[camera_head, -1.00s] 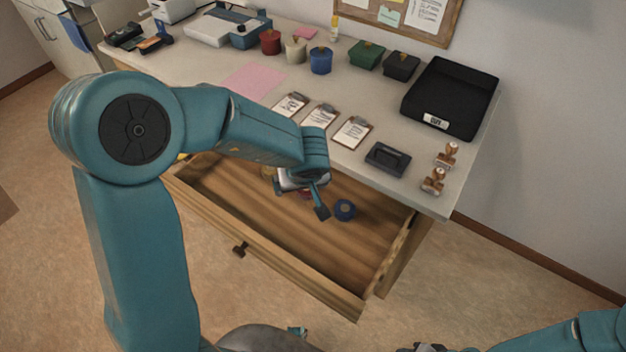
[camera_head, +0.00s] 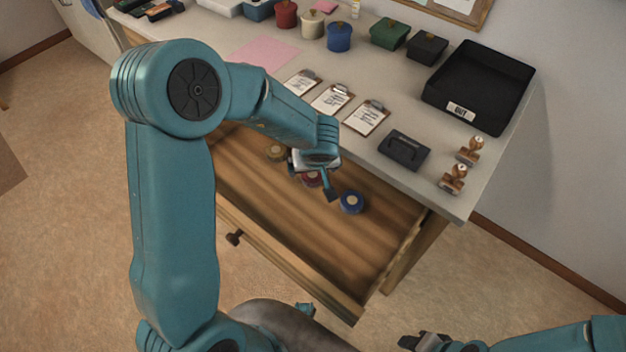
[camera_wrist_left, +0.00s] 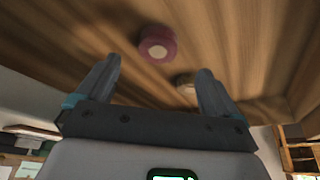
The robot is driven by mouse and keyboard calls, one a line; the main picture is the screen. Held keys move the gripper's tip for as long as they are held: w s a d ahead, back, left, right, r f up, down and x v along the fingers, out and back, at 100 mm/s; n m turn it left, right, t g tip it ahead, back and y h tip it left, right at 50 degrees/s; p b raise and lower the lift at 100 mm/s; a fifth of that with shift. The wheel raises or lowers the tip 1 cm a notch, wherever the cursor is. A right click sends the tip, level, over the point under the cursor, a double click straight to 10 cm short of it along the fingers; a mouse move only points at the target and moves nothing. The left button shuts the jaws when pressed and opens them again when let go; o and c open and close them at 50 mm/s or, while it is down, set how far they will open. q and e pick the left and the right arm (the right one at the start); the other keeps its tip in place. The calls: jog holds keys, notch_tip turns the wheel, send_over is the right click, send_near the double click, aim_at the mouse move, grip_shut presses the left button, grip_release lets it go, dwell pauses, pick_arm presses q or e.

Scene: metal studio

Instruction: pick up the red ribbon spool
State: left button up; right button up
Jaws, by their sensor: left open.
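The red ribbon spool (camera_head: 312,180) lies in the open wooden drawer, partly hidden by my left gripper in the head view. It shows clearly in the left wrist view (camera_wrist_left: 157,44), pale-centred, just past the fingertips and between their lines. My left gripper (camera_head: 322,184) is open and empty over the drawer; both fingers show in the left wrist view (camera_wrist_left: 159,70), apart from the spool. My right gripper (camera_head: 425,341) is at the bottom edge, away from the drawer; its jaw state is unclear.
A blue spool (camera_head: 351,203) lies right of the red one and a yellowish spool (camera_head: 276,152) left of it. The drawer (camera_head: 290,270) has raised walls under the desk edge. Clipboards (camera_head: 366,118), a black stamp pad (camera_head: 404,150) and stamps (camera_head: 453,179) are on the desk above.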

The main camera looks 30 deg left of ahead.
aim_at(312, 174)
pick_arm(q)
jog(key=shift+w+a+f, duration=0.15)
jog(key=shift+w+f, duration=0.05)
jog(key=shift+f, duration=0.5)
jog(key=b+x, duration=0.3)
jog(key=x, duration=0.1)
jog(key=shift+w+f, duration=0.15)
jog(key=shift+f, duration=0.2)
jog(key=shift+w+a+f, duration=0.1)
jog(key=shift+w+f, duration=0.05)
jog(key=shift+f, duration=0.05)
jog(key=shift+r, duration=0.15)
jog(key=c, duration=1.1)
